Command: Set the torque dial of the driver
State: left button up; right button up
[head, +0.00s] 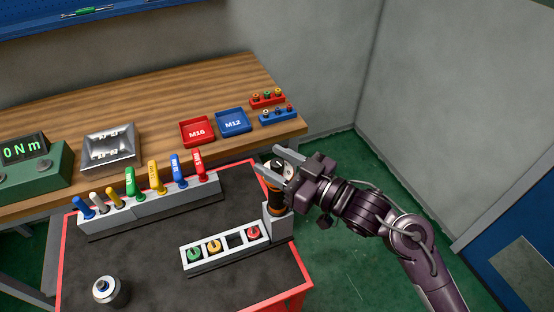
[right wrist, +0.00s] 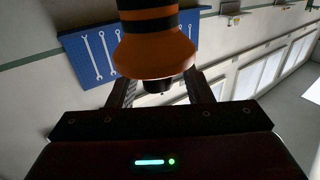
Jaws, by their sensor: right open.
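The driver (head: 275,198), black with orange bands, stands upright in a grey holder (head: 279,226) at the right edge of the dark cart top. My right gripper (head: 267,159) is open, with its fingers reaching left at the driver's upper end, partly hiding it. In the right wrist view, the driver (right wrist: 154,45) shows its orange flared collar and black end in front of the spread fingers (right wrist: 163,90). I cannot tell whether the fingers touch it. The dial's marks are not readable. My left gripper is out of view.
A grey rack (head: 150,206) of several coloured-handled tools stands on the cart. A tray (head: 225,247) holds green, yellow and red round pieces. Behind are a torque display (head: 35,160) and red (head: 197,132) and blue (head: 233,122) bins.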

jog(key=c, duration=1)
jog(key=shift+o, duration=0.2)
jog(key=m+t+h, duration=0.3)
jog(key=shift+t+h+b, duration=0.3)
jog(key=shift+b, duration=0.1)
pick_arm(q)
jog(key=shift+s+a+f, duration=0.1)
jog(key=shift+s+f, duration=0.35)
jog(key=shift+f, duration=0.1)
pick_arm(e)
jog(key=shift+m+t+h, duration=0.4)
jog(key=shift+m+h, duration=0.1)
jog(key=o, duration=1)
jog(key=shift+c, duration=0.2)
